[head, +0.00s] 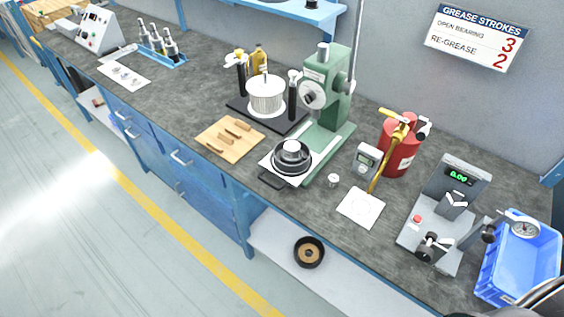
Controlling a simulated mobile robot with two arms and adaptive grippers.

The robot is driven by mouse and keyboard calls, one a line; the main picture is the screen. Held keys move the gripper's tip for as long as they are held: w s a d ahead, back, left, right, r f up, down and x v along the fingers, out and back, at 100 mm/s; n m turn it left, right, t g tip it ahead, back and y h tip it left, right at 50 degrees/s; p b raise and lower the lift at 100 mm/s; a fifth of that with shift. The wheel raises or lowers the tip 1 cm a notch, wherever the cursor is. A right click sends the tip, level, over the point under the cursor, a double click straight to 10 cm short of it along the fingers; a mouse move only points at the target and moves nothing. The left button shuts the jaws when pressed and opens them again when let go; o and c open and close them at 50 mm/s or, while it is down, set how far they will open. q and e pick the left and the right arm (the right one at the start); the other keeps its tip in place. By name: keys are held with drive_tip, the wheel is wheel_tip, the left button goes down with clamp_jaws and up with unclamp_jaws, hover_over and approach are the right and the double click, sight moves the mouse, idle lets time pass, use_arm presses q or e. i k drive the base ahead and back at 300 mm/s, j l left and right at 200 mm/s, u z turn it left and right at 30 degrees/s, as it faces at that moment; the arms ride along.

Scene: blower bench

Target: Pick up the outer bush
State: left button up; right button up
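I cannot tell for sure which thing is the outer bush. A small silver cylindrical piece (333,180) stands on the bench top, right of the green arbor press (328,95). A dark round part with a light top (291,155) sits on a white plate (268,164) at the front foot of the press. A black ring with a tan centre (309,252) lies on the lower shelf (345,277). Neither gripper shows; only dark parts, possibly mine, enter at the bottom right corner.
A wooden board with tools (211,143), a steel pot (267,97), a red grease can (398,155), a small grey meter (366,162), a white sheet (345,213), a grey gauge stand (432,255) and a blue crate (551,240) crowd the bench. Open floor (90,220) lies in front.

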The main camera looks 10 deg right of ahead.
sight(291, 148)
drive_tip(key=i+j+z, duration=0.1)
drive_tip(key=z, duration=0.3)
drive_tip(key=j+z, duration=0.4)
drive_tip(key=i+j+z, duration=0.25)
drive_tip(key=j, duration=0.95)
drive_tip(key=j+z, duration=0.25)
drive_tip(key=j, duration=2.3)
drive_tip(key=i+l, duration=0.1)
drive_tip(key=l, duration=0.35)
drive_tip(key=i+l, duration=0.15)
drive_tip(key=l, duration=0.3)
drive_tip(key=i+l, duration=0.1)
drive_tip(key=l, duration=0.35)
